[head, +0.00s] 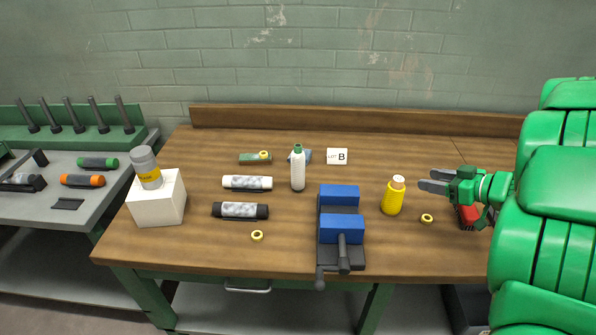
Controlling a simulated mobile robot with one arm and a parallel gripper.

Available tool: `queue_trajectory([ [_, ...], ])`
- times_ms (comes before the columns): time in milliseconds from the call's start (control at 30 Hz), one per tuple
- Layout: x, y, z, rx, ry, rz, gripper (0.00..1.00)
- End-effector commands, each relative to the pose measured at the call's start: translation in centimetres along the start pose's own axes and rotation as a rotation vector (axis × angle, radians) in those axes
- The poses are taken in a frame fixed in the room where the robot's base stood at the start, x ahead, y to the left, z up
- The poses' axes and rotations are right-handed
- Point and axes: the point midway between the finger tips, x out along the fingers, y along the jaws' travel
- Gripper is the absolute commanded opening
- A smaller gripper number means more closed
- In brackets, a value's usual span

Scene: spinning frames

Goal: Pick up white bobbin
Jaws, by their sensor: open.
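The white bobbin (247,183) lies on its side on the wooden workbench (290,262), left of the middle, with white ends and a mottled grey-white winding. A similar bobbin with black ends (240,210) lies just in front of it. My gripper (430,180) is at the right, open and empty, its dark fingers pointing left. It is far to the right of the white bobbin and apart from it. The bobbin is in plain view.
Between them stand a white bottle (298,172), a blue vise (341,230) and a yellow bottle (392,198). A white block (158,202) bears a grey jar (146,167) at the left. Yellow rings (257,236) lie about. A "LOT B" card (337,156) stands behind.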

Motion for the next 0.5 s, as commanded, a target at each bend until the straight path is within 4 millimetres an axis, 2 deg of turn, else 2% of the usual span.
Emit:
queue_trajectory([
  [367, -1.9, 0.0, -4.6, 0.000, 0.001, 0.001, 0.53],
  [500, -0.7, -0.1, -5.3, -0.008, 0.010, 0.001, 0.53],
])
